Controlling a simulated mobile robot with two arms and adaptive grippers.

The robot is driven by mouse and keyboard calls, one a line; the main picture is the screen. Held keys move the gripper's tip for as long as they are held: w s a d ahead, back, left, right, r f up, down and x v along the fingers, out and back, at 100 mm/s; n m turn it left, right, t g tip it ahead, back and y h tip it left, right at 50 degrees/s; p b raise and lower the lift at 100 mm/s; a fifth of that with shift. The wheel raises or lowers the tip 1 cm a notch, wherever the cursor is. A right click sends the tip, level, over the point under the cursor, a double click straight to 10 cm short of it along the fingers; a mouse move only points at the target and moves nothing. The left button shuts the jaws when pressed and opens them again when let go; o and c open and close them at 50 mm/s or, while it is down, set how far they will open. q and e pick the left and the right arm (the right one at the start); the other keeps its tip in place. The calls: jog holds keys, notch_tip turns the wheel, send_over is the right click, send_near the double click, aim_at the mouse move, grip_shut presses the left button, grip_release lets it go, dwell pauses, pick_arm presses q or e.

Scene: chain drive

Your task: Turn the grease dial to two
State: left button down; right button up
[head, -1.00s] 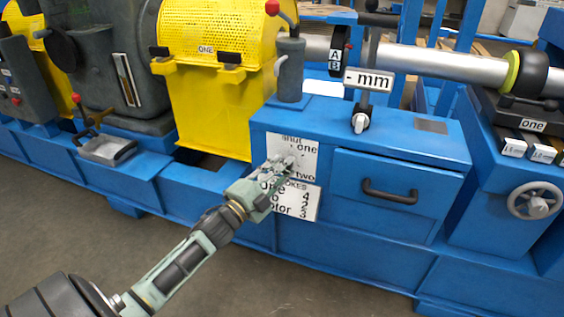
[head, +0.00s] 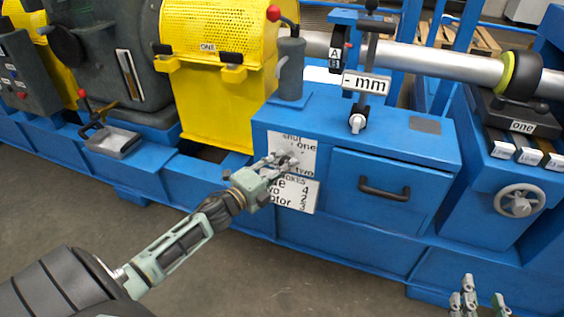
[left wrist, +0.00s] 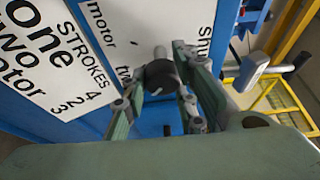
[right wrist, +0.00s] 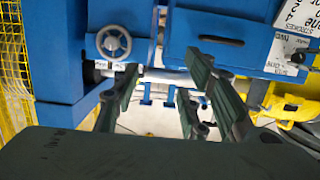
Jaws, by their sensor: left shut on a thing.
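The grease dial is a small dark round knob (left wrist: 160,76) on a white plate (head: 306,147) on the front of the blue cabinet. The plate reads "shut", "one" and "two" in the head view; "two" and "shut" show in part in the left wrist view. My left gripper (head: 286,158) is at the plate, its fingers on both sides of the knob and shut on it, as the left wrist view also shows (left wrist: 168,88). I cannot tell which word the dial points to. My right gripper (head: 478,300) is open and empty at the lower right, away from the cabinet.
A "STROKES" label plate (head: 297,196) sits just below the dial plate. A drawer with a dark handle (head: 385,190) is to its right, and a grey handwheel (head: 519,199) further right. A yellow guard (head: 213,95) stands to the left. The floor in front is clear.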

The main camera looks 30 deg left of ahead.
pick_arm(q)
jog(key=shift+s+d+f+m+p, duration=0.1)
jog(key=shift+d+f+m+p, duration=0.1)
jog(key=shift+f+m+p, duration=0.25)
pick_arm(e)
notch_tip(320, 180, down, 6)
jog(key=s+d+g+h, duration=0.1)
jog(key=s+g, duration=0.1)
jog(key=g, duration=0.1)
jog(key=shift+s+d+r, duration=0.2)
jog(key=shift+s+r, duration=0.05)
jog(key=shift+s, duration=0.15)
pick_arm(q)
jog(key=c, duration=1.5)
grip_release()
jog(key=shift+r, duration=0.2)
jog(key=s, duration=0.4)
jog(key=s+a, duration=0.1)
jog(key=s, duration=0.2)
jog(key=s+a, duration=0.1)
jog(key=s, duration=0.3)
jog(key=shift+s+r, duration=0.15)
jog(key=shift+s, duration=0.2)
pick_arm(e)
jog(key=shift+w, duration=0.1)
